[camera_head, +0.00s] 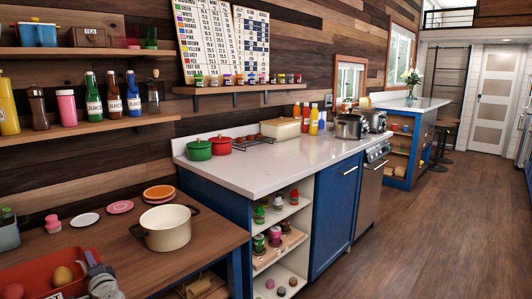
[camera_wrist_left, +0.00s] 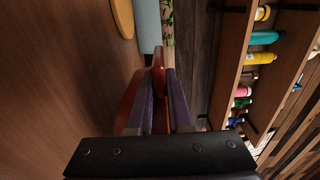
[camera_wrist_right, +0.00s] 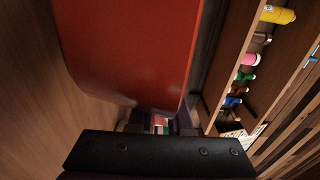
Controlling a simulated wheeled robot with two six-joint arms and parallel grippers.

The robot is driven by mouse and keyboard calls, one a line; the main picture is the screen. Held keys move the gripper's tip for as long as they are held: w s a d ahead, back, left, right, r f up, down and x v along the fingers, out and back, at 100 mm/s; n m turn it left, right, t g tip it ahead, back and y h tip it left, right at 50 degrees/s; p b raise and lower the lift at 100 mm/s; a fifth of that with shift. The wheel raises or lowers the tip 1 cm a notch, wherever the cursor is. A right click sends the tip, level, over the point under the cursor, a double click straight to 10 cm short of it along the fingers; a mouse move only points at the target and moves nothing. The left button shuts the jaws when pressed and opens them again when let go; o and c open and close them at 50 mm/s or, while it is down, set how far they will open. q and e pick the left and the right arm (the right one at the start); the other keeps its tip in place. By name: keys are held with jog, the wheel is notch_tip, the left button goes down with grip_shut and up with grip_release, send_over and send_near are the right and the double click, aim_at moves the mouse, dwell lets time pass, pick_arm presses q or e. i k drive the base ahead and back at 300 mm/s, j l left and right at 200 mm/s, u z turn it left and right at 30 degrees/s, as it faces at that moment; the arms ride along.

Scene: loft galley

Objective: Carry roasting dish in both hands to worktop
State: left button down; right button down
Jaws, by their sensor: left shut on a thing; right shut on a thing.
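The red roasting dish (camera_head: 40,269) is at the lower left of the head view, over the wooden table, with rounded food in it. It also fills the upper part of the right wrist view (camera_wrist_right: 125,45). My right gripper (camera_head: 101,281) is shut on the dish's right end. My left gripper (camera_wrist_left: 160,98) is shut on the dish's other end in the left wrist view and is outside the head view. I cannot tell whether the dish touches the table. The white worktop (camera_head: 262,171) stands beyond, to the right, on blue cabinets.
A cream pot (camera_head: 167,230) and several plates (camera_head: 84,220) stand on the table. Shelves with bottles hang above the table; open floor lies right.

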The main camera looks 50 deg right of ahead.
aim_at(308, 151)
jog(key=k, duration=0.4)
jog(key=z, duration=1.4)
jog(key=i+l, duration=0.3)
jog(key=l, duration=0.15)
jog(key=i+l, duration=0.55)
jog(key=l, duration=0.3)
jog(key=i+l, duration=0.3)
jog(key=l, duration=0.1)
